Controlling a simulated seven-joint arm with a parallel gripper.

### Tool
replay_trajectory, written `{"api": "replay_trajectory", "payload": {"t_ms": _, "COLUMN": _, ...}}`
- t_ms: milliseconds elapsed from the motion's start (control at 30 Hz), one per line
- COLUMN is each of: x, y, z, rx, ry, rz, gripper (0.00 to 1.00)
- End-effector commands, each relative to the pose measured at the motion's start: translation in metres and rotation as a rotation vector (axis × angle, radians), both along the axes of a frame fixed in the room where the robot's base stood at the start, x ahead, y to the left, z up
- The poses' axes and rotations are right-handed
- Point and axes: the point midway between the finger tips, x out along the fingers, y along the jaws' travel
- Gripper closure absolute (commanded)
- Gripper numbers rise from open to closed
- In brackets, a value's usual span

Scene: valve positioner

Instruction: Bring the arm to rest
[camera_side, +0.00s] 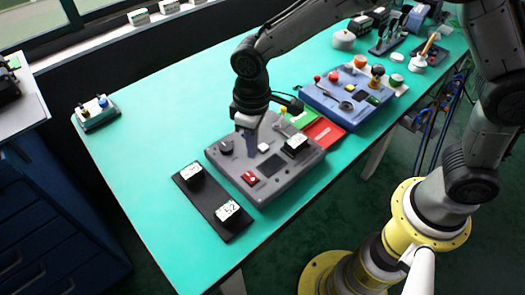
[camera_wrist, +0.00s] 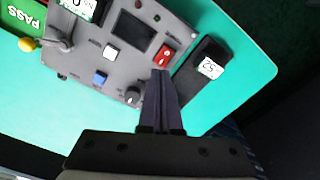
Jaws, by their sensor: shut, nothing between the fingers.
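My gripper (camera_side: 252,143) is shut and empty, pointing down above the grey valve positioner box (camera_side: 292,179) on the green bench. In the wrist view the closed fingers (camera_wrist: 160,75) reach over the edge of the grey box (camera_wrist: 85,65), near its dark knob (camera_wrist: 133,95) and red switch (camera_wrist: 164,55). The wrist view also shows a blue button (camera_wrist: 100,78), a white button (camera_wrist: 110,52), a dark screen (camera_wrist: 133,31) and a black display block (camera_wrist: 82,8) on the box. I cannot tell whether the fingertips touch the box.
A black strip (camera_side: 207,209) with two display blocks lies left of the box. Red (camera_side: 323,131) and green cards lie behind it, near a blue panel (camera_side: 349,97) with knobs. A small button unit (camera_side: 96,113) sits at the far left edge. The bench's left part is clear.

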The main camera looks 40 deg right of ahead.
Motion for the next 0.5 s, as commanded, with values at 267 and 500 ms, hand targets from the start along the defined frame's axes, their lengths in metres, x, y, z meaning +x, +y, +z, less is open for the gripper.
{"api": "replay_trajectory", "payload": {"t_ms": 267, "x": 0.002, "y": -0.082, "z": 0.119, "rx": 0.101, "ry": -0.229, "rz": -0.191, "gripper": 1.00}}
{"api": "replay_trajectory", "payload": {"t_ms": 500, "x": -0.067, "y": -0.157, "z": 0.182, "rx": 0.135, "ry": -0.396, "rz": -0.350, "gripper": 1.00}}
